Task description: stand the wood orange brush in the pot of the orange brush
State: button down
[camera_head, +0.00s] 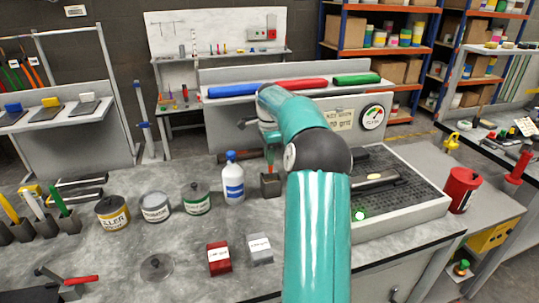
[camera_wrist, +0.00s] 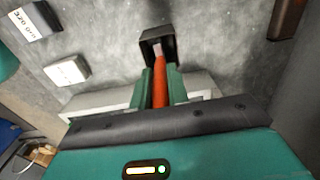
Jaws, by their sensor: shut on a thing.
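My gripper (camera_wrist: 161,85) is shut on the wood orange brush (camera_wrist: 160,85), whose orange shaft runs between the two green fingers in the wrist view. The brush's far end points at a small dark square pot (camera_wrist: 171,42) and appears to be within its mouth; how deep it sits is hidden. In the head view the orange brush (camera_head: 269,156) is upright below my gripper, directly over the dark pot (camera_head: 271,187). The pot stands on the grey bench. My arm hides part of the gripper in the head view.
A white and blue bottle (camera_head: 233,181) stands close left of the pot. Several cans, including a green-labelled one (camera_head: 197,199), stand further left. A grated tray (camera_head: 405,220) is at right.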

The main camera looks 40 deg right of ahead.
jog(key=shift+f, duration=0.75)
dwell(0.3)
jog(key=c, duration=1.3)
grip_release()
notch_tip(320, 180, up, 14)
jog(key=shift+f, duration=0.1)
